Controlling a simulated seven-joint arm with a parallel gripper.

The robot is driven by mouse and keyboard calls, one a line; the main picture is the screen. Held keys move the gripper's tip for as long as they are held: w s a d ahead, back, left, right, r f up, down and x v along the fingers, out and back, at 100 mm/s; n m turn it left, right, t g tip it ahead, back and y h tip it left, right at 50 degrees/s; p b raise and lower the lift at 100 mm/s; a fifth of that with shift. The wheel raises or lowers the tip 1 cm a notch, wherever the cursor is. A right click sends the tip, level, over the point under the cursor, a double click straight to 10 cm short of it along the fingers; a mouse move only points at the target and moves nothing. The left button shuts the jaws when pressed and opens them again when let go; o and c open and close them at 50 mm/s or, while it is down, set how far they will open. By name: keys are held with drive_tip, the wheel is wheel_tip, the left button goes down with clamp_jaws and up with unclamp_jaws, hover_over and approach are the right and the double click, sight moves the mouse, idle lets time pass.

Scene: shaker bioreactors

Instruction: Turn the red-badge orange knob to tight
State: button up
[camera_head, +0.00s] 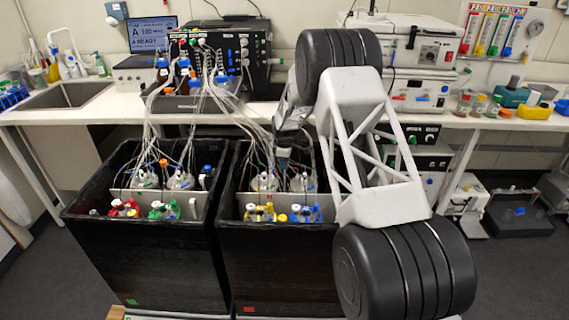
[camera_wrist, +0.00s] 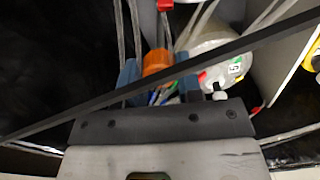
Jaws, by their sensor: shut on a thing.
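In the wrist view an orange knob (camera_wrist: 157,62) sits between the two blue fingers of my gripper (camera_wrist: 160,82). The fingers are shut on the knob's sides. Its lower part and any tight mark on it are not readable. In the head view my gripper (camera_head: 283,155) reaches down into the right black bin (camera_head: 275,265), which bears a small red badge (camera_head: 249,309) low on its front. The knob is hidden there behind my gripper and tubes.
A white-lidded vessel (camera_wrist: 208,62) and thin tubes crowd the gripper. A dark bar (camera_wrist: 255,42) crosses the wrist view. The left bin (camera_head: 145,260), with a green badge, has another orange knob (camera_head: 163,162). Red, green, yellow and blue caps line the bins' fronts.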

drive_tip(key=m, duration=0.5)
drive_tip(key=shift+m, duration=0.4)
drive_tip(key=m, duration=1.6)
drive_tip(key=shift+m, duration=0.3)
drive_tip(key=o, duration=0.9)
